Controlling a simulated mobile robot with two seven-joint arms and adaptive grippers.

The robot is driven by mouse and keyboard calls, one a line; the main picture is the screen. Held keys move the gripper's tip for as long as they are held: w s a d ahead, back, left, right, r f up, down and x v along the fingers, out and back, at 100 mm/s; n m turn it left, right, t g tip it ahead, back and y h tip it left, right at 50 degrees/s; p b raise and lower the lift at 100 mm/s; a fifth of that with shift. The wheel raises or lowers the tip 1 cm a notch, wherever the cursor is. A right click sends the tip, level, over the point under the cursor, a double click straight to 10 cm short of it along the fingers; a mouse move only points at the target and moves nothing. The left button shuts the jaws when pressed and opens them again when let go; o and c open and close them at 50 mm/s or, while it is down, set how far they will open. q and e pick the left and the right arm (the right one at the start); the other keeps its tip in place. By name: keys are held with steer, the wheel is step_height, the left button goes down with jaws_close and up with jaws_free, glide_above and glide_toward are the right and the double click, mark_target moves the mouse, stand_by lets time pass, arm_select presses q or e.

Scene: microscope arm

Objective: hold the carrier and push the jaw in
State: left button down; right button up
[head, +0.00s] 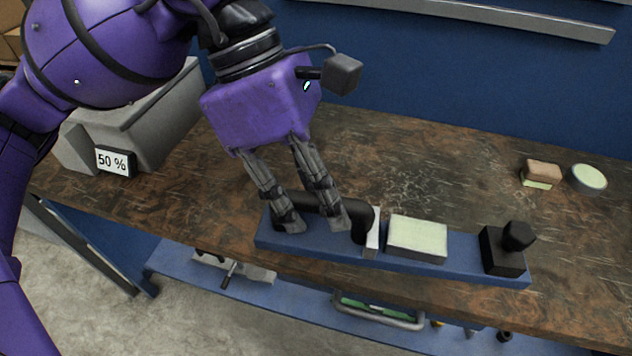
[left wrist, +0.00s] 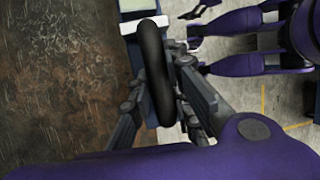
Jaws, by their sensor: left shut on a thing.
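A long blue carrier (head: 462,265) lies along the front of the bench. A black bar handle (head: 303,203) rises at its left end, and also shows in the left wrist view (left wrist: 154,70). My left gripper (head: 316,222) is shut on this handle, one finger on each side. A thin white plate (head: 372,240) stands just right of the handle. Right of it sits a pale block (head: 417,238). A black block with a round knob (head: 503,251), possibly the jaw, sits at the carrier's right end, apart from the pale block. Dark finger-like parts of mine show small in the left wrist view.
A grey box with a "50 %" display (head: 116,161) stands at the left. A brown-topped sponge-like block (head: 541,173) and a round pale-topped tin (head: 588,178) lie at the back right. The bench (head: 420,150) behind the carrier is clear. A blue shelf (head: 300,303) runs below.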

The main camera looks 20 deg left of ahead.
arm_select(q)
steer(key=shift+s+d+r, duration=0.15)
steer(key=shift+s+r, duration=0.15)
steer(key=shift+s, duration=0.1)
steer(key=shift+f, duration=0.1)
arm_select(e)
steer(key=shift+w, duration=0.1)
